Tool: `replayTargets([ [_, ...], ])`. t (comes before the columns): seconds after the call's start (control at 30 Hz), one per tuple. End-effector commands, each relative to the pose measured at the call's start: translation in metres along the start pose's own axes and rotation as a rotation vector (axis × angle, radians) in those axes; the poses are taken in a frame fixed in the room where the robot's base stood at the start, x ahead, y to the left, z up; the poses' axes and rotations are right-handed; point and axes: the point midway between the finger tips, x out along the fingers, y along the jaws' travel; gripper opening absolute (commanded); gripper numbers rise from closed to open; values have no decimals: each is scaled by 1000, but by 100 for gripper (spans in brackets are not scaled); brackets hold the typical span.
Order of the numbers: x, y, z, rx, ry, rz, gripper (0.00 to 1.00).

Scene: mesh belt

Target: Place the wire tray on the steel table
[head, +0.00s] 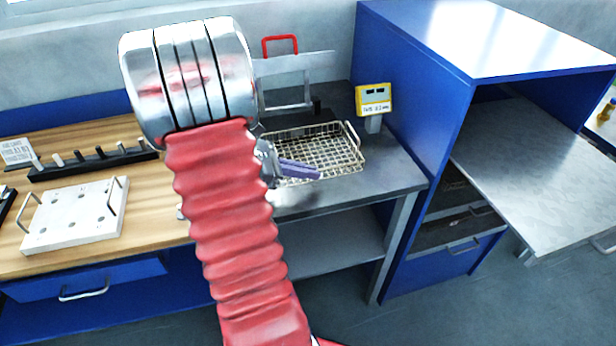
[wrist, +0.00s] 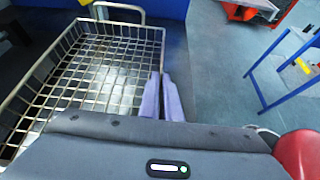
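The wire tray (head: 325,157) is a shallow metal mesh basket with raised end handles. It looks level and empty, over the grey metal bench top (head: 400,172) in the head view. My gripper (head: 300,171) is at its near side. In the wrist view the tray (wrist: 95,75) fills the left half, and the two purple fingers (wrist: 162,97) are close together with the tray's side wall between them. I cannot tell whether the tray touches the bench or hangs just above it. My arm hides the bench left of the tray.
A yellow display (head: 373,99) and a red-handled frame (head: 281,46) stand behind the tray. A blue housing (head: 400,110) rises on the right, with a steel surface (head: 540,165) beyond. A wooden bench (head: 150,200) on the left holds a white plate (head: 75,213).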

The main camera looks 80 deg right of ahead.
Motion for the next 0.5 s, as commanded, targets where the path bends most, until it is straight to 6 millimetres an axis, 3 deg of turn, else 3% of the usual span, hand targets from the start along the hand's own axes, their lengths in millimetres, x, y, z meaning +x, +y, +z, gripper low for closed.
replayTargets([
  [0.17,9,0,-15,0,-2,-1,0],
  [0.47,10,0,-16,1,-1,0,0],
  [0.5,10,0,-17,0,-1,-1,5],
])
